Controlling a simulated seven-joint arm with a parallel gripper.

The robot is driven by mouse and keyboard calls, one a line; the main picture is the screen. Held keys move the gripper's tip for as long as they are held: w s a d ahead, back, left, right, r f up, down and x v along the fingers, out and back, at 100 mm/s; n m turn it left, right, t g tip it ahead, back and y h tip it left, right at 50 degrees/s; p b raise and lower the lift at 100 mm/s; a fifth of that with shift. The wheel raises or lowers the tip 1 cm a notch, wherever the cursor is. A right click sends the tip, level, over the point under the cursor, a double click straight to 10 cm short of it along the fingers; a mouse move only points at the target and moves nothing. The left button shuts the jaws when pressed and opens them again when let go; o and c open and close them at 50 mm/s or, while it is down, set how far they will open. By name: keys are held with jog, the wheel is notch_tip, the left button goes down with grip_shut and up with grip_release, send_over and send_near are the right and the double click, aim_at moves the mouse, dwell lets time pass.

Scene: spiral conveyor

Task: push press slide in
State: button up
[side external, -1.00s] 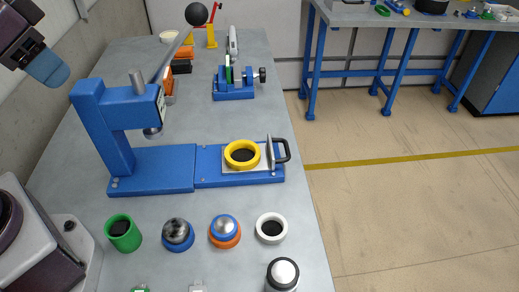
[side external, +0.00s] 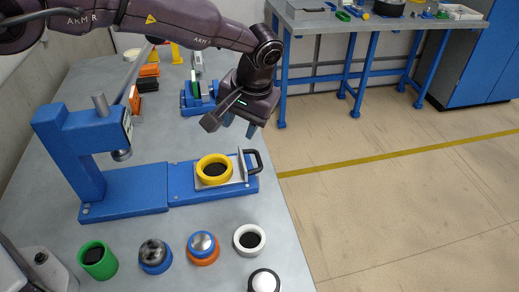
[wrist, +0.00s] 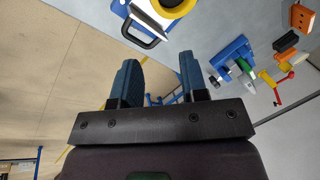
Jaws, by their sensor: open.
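The blue press (side external: 85,150) stands at the left of the bench, with its ram (side external: 121,155) raised above the base. The slide (side external: 236,170) is a metal plate with an upright end plate and a black handle (side external: 256,161), pulled out to the right end of the blue rail (side external: 180,185). A yellow ring (side external: 214,168) with a dark centre sits on the slide. My gripper (side external: 240,130) is open and empty, above and behind the handle, apart from it. In the wrist view its blue fingers (wrist: 158,80) are spread, with the handle (wrist: 140,38) and ring (wrist: 165,5) beyond them.
Along the front stand a green cup (side external: 98,260), a ball on a blue ring (side external: 155,255), a blue-and-orange piece (side external: 203,248) and a white ring (side external: 249,239). A blue vise (side external: 197,100) stands behind. Open floor lies right of the bench.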

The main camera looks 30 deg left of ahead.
aim_at(258, 153)
jog(key=w+d+f+n+t+y, duration=0.1)
jog(key=w+d+f+n, duration=0.1)
jog(key=w+d+n, duration=0.4)
jog(key=shift+n+t, duration=0.3)
jog(key=x, duration=0.4)
jog(key=s+a+x, duration=0.1)
jog(key=x, duration=0.7)
jog(key=shift+s+a, duration=0.1)
jog(key=shift+a, duration=0.2)
grip_shut()
